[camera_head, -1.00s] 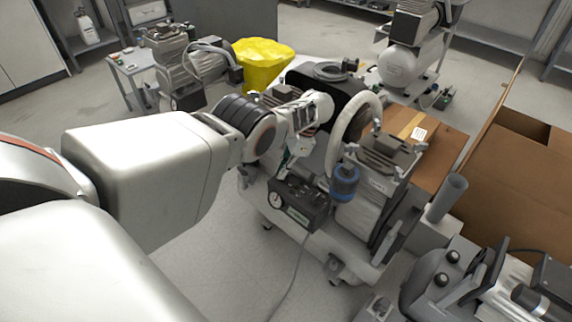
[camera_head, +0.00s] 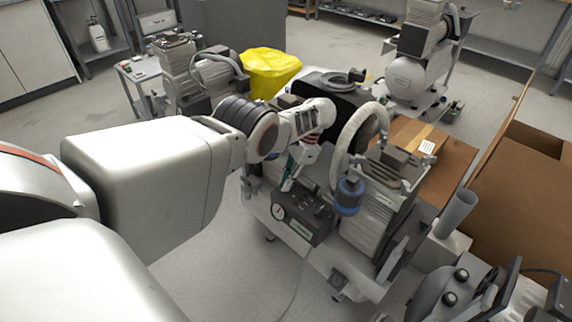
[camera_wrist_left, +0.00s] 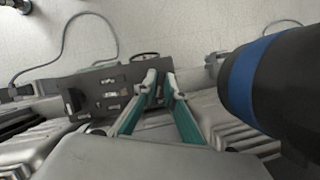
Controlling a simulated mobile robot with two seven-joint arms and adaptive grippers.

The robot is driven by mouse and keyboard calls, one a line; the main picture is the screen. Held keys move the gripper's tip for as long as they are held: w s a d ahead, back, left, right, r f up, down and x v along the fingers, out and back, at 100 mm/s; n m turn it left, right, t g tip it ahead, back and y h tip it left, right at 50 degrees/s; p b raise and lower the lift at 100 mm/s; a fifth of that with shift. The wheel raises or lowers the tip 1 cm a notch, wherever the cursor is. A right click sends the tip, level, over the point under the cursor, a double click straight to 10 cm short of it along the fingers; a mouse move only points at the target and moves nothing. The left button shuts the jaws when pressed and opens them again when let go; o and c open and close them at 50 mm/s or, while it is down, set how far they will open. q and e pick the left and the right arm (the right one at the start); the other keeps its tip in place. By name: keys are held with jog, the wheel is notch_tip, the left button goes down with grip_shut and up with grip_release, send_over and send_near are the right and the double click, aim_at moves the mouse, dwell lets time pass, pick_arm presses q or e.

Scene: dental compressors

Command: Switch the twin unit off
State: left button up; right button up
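The twin unit (camera_head: 375,215) is a wheeled compressor with two ribbed motor blocks, a white curved hose and a blue-banded cylinder (camera_head: 349,195). Its dark control box (camera_head: 303,222) carries a round gauge and small controls on the near side. In the left wrist view, the box's panel (camera_wrist_left: 100,95) shows several small switches or fittings; their positions are too small to read. My left gripper (camera_head: 291,184) is just above the box. In the wrist view its teal-padded fingers (camera_wrist_left: 160,77) have a narrow gap between the tips, with nothing held, over the panel's right end. Contact cannot be told.
The blue-banded cylinder stands close beside my left fingers, large in the wrist view (camera_wrist_left: 262,85). Cardboard boxes (camera_head: 520,190) stand at the right. Floor is free in front of the unit.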

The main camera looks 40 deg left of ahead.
pick_arm(q)
jog(key=shift+o, duration=1.3)
jog(key=shift+d+f, duration=0.1)
jog(key=shift+f, duration=0.1)
jog(key=shift+r, duration=0.1)
jog(key=shift+r, duration=0.15)
jog(key=v, duration=0.7)
jog(key=shift+w+r, duration=0.1)
